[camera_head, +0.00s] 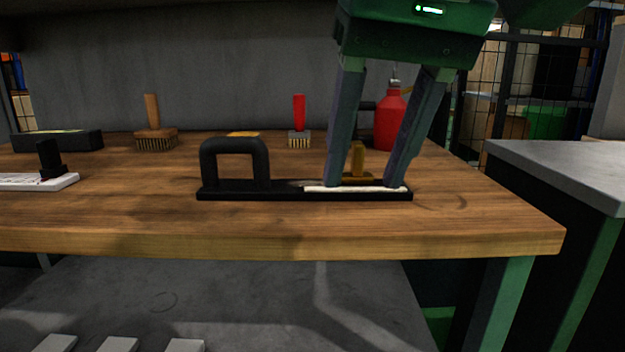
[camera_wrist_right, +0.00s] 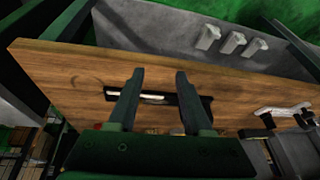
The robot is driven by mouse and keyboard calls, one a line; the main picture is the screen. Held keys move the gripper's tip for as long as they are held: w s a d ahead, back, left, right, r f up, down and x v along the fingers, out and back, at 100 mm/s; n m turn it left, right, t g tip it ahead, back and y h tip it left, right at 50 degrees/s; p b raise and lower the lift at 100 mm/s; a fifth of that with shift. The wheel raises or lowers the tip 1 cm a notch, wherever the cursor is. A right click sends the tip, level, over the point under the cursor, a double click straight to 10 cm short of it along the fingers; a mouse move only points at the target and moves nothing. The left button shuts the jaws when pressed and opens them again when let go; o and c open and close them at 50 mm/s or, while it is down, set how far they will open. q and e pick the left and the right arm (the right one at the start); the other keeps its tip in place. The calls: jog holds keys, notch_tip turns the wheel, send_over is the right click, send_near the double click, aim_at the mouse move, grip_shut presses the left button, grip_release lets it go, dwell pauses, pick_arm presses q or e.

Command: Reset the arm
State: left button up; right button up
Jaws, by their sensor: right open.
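My right gripper (camera_head: 365,185) hangs down over the wooden bench from the top right of the head view. Its two fingers are apart, and the tips are at the right part of a black bar with a handle (camera_head: 235,195). A pale strip (camera_head: 315,188) on that bar shows between and beside the fingertips. I cannot tell whether the fingers touch the bar. In the right wrist view the open fingers (camera_wrist_right: 158,80) frame the pale strip (camera_wrist_right: 152,97), with nothing clearly gripped. My left gripper is not in view.
On the wooden bench (camera_head: 130,225) stand brushes (camera_head: 155,138) (camera_head: 299,138), a red bottle (camera_head: 389,125) behind the right finger, and a white piece with a black knob (camera_head: 50,170) at left. A grey-topped cabinet (camera_head: 560,170) is at right. The front of the bench is clear.

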jog(key=s+d+f+y, duration=0.2)
jog(key=s+f, duration=0.7)
jog(key=f, duration=0.6)
jog(key=s+d+f+h+p, duration=0.1)
jog(key=s+d+f+h, duration=0.3)
jog(key=s+d, duration=0.9)
notch_tip(320, 180, up, 64)
jog(key=a+p, duration=0.1)
jog(key=p, duration=6.4)
jog(key=shift+s+n+y, duration=0.15)
jog(key=shift+n+y, duration=0.15)
jog(key=shift+y, duration=0.1)
